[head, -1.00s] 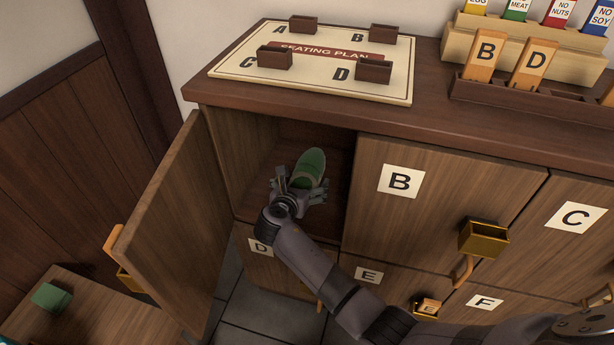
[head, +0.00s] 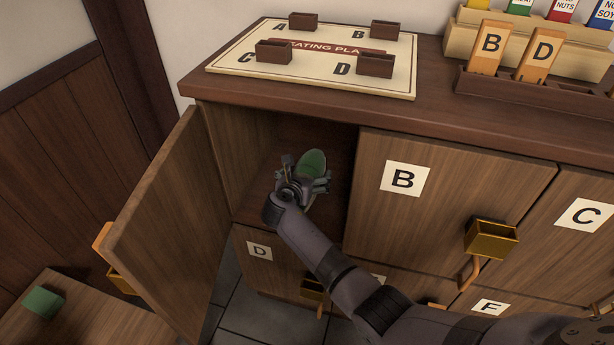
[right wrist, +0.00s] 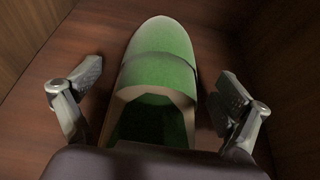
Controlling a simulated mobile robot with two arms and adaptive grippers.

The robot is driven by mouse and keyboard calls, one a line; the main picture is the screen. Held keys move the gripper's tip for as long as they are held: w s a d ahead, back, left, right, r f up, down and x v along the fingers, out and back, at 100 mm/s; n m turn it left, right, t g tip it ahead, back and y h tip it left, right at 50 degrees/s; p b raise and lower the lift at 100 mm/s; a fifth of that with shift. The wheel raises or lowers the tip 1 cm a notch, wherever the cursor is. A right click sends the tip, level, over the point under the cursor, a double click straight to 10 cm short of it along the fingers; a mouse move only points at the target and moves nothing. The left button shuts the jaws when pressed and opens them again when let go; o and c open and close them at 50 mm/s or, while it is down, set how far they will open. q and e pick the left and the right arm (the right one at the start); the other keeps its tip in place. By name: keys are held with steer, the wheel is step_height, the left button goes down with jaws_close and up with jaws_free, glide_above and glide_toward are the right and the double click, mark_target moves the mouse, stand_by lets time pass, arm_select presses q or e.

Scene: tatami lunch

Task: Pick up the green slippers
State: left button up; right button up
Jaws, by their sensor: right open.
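A green slipper (head: 313,163) lies on the floor of the open cabinet compartment (head: 268,180), its toe toward the back. In the right wrist view the green slipper (right wrist: 158,70) shows a pale rim and a strap band; I cannot tell whether it is one slipper or a stacked pair. My right gripper (head: 305,180) is inside the compartment at the slipper's near end. Its two fingers (right wrist: 160,95) stand open on either side of the slipper, with gaps on both sides. The slipper's heel is hidden behind the gripper's palm. My left gripper is not in view.
The compartment's door (head: 170,220) stands open to the left. Closed doors B (head: 455,185) and D (head: 262,262) adjoin, with a brass box (head: 490,238) on B. A seating plan board (head: 230,56) lies on top. A green block (head: 42,302) sits on a low wooden surface.

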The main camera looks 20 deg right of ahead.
steer(key=c, duration=1.3)
